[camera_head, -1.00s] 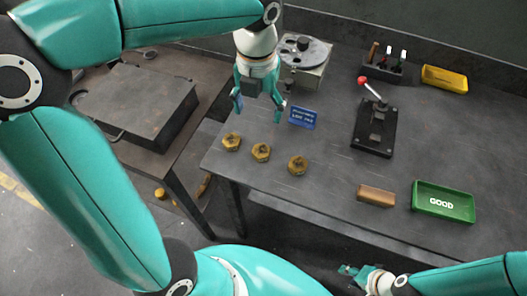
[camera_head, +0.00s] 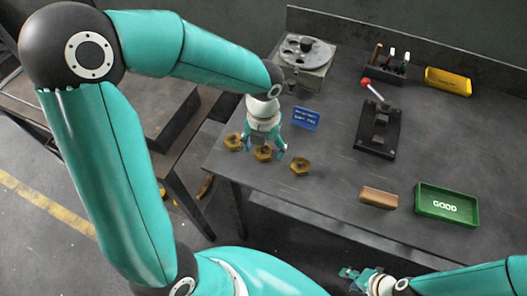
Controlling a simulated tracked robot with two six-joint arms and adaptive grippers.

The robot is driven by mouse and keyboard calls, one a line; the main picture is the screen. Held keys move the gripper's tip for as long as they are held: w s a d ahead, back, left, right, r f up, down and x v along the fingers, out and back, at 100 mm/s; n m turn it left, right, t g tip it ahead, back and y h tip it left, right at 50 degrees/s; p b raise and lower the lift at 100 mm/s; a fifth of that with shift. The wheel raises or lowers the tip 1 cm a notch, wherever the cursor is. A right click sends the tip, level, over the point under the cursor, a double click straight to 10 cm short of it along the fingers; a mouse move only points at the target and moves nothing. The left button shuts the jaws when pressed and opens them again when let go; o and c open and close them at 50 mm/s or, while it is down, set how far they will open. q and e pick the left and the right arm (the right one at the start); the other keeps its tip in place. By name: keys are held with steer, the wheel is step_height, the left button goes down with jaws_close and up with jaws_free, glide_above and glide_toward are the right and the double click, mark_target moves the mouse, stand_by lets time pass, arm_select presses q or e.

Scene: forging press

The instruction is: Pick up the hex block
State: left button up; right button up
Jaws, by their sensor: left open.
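Three brass-coloured hex blocks lie in a row near the table's front left edge: a left one (camera_head: 233,142), a middle one (camera_head: 262,153) and a right one (camera_head: 300,165). My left gripper (camera_head: 263,150) is open and points down over the middle hex block, with its fingers on either side of it. I cannot tell whether the fingers touch it. My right gripper (camera_head: 352,273) is low at the bottom of the picture, in front of the table; its jaws are too small to judge.
Farther right are a black lever press (camera_head: 375,130), a brown bar (camera_head: 379,198), a green GOOD tray (camera_head: 446,205) and a yellow tray (camera_head: 448,81). A round-topped device (camera_head: 304,62) stands behind my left gripper.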

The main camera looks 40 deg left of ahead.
arm_select(q)
steer(key=shift+f, duration=0.25)
jaws_close()
steer(key=shift+r, duration=0.15)
